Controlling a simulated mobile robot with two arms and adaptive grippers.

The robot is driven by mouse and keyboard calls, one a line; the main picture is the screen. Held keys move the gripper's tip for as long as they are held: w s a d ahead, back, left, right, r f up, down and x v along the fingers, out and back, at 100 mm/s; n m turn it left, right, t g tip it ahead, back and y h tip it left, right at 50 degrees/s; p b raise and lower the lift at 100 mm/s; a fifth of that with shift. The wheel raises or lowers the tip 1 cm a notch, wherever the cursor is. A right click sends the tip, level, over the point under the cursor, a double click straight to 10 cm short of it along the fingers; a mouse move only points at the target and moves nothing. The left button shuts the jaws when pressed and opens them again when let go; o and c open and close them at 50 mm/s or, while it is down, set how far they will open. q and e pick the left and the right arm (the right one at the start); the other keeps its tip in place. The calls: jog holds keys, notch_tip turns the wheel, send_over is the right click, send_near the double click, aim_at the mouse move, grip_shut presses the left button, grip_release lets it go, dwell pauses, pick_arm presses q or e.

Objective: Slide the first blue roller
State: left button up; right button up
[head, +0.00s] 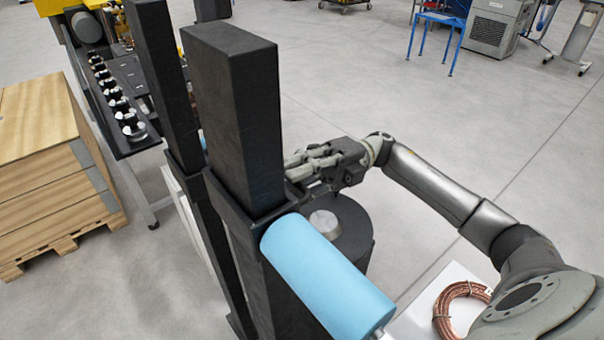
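A light blue roller (325,280) lies tilted in the lower middle of the head view, beside the front black post (235,120). My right gripper (290,172) reaches in from the right, behind the blue roller and above a black drum (357,228) with a silver hub (325,222). Its fingers point left at the right side of the front post. Their tips are close to the post or partly hidden by it, so I cannot tell whether they are open or hold anything. My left gripper is not in view.
A second black post (160,80) stands behind the first. A coil of copper tube (460,308) lies on a white surface (408,325) at the lower right. Wooden crates (45,160) stand at the left.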

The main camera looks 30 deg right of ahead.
jog(key=v, duration=1.2)
jog(key=shift+a, duration=0.1)
